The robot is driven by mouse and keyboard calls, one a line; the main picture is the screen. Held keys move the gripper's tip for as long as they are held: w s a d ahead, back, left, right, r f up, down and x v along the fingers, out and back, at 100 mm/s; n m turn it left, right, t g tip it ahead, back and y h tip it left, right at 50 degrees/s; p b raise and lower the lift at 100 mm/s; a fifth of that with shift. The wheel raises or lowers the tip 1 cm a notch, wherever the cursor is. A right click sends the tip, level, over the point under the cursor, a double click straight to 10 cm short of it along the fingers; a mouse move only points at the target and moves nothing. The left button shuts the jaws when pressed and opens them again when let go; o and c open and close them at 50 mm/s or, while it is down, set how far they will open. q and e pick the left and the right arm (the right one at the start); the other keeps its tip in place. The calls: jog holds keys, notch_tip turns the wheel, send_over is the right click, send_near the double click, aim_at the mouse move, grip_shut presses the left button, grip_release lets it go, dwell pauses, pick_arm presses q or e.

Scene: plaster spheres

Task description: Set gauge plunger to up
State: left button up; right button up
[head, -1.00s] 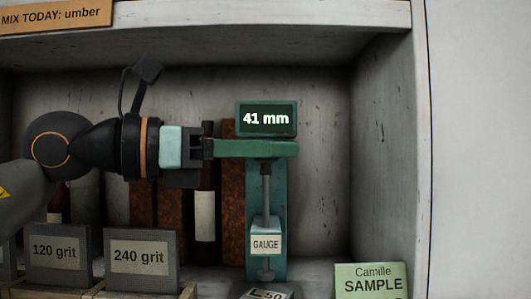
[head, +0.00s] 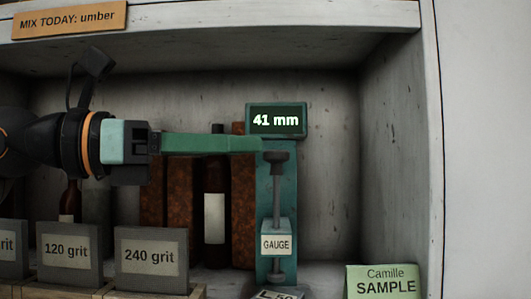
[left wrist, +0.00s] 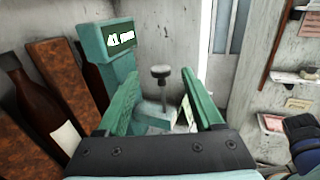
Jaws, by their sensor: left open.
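The green gauge (head: 262,210) stands on the shelf, with a label reading GAUGE and a display (head: 276,121) reading 41 mm. Its plunger (head: 276,185) is a grey upright rod with a dark round knob on top; the knob stands well above the label block. My left gripper (head: 255,144) comes in from the left with its green fingers level with the knob, just left of it. In the left wrist view the fingers are open, and the plunger knob (left wrist: 160,71) shows between and beyond them. Nothing is held. My right gripper is not identifiable in the head view.
Sanding blocks marked 120 grit (head: 68,252) and 240 grit (head: 151,260) stand at lower left. A dark bottle (head: 214,185) and rusty brown slabs (head: 179,205) are behind my left gripper. A green SAMPLE card (head: 384,282) is at lower right.

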pick_arm(q)
jog(key=v, duration=0.6)
jog(key=shift+a+b, duration=0.25)
jog(key=shift+b, duration=0.1)
jog(key=shift+s, duration=0.1)
